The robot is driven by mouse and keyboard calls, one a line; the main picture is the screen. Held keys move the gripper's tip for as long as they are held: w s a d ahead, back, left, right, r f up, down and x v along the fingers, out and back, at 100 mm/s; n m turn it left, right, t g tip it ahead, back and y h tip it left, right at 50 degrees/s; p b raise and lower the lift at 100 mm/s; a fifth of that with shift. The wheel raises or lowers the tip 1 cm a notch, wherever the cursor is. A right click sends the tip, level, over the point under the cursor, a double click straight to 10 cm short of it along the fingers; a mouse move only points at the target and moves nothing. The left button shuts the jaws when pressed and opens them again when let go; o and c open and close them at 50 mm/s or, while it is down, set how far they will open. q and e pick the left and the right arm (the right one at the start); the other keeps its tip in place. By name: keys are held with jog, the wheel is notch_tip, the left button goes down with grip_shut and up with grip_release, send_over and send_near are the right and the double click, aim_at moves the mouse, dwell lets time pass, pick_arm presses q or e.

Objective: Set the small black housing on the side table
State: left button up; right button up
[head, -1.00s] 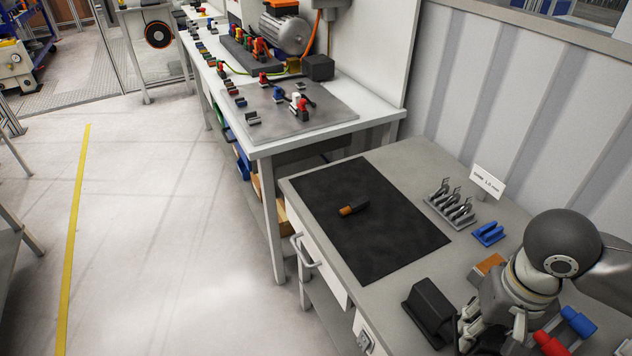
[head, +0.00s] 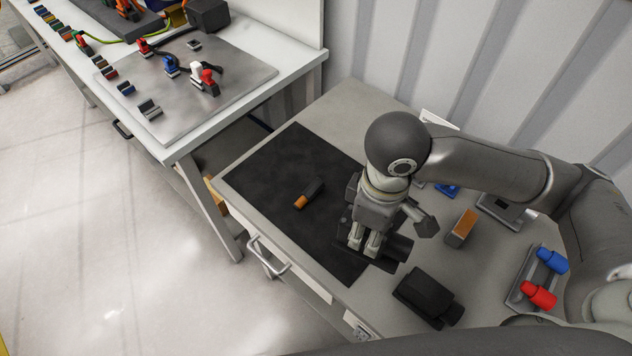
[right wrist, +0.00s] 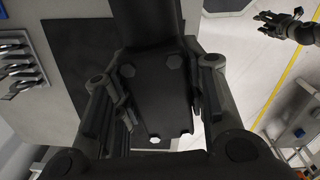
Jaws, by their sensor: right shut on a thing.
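My right gripper (head: 372,245) points down over the right edge of the dark mat. It is shut on the small black housing (head: 397,248), which shows on both sides of the fingers. In the right wrist view the dark housing (right wrist: 155,95), with bolt heads, fills the space between the fingers. I cannot tell whether it clears the surface. My left gripper (right wrist: 284,24) shows small at the top right of the wrist view, empty with its fingers apart.
A larger black housing (head: 428,296) lies near the workbench's front edge. The dark mat (head: 265,165) bears an orange-and-black tool (head: 308,194). Another table (head: 240,75) with a metal plate stands at upper left.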

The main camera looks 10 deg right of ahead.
jog(key=shift+s+a+r+n, duration=0.3)
jog(key=shift+s+n, duration=0.2)
jog(key=shift+n, duration=0.3)
jog(key=shift+w+f, duration=0.15)
jog(key=shift+w, duration=0.05)
jog(key=w+f+p, duration=0.2)
jog(key=w+f, duration=0.2)
jog(key=w, duration=0.5)
send_near(337, 219)
jog(key=shift+d+p, duration=0.1)
jog(key=shift+p, duration=0.25)
notch_tip(337, 219, down, 2)
jog(key=shift+f+p, duration=0.1)
jog(key=shift+p, duration=0.45)
pick_arm(q)
notch_tip(337, 219, up, 4)
jog(key=shift+s+r, duration=0.1)
jog(key=shift+s, duration=0.05)
pick_arm(e)
jog(key=shift+f, duration=0.35)
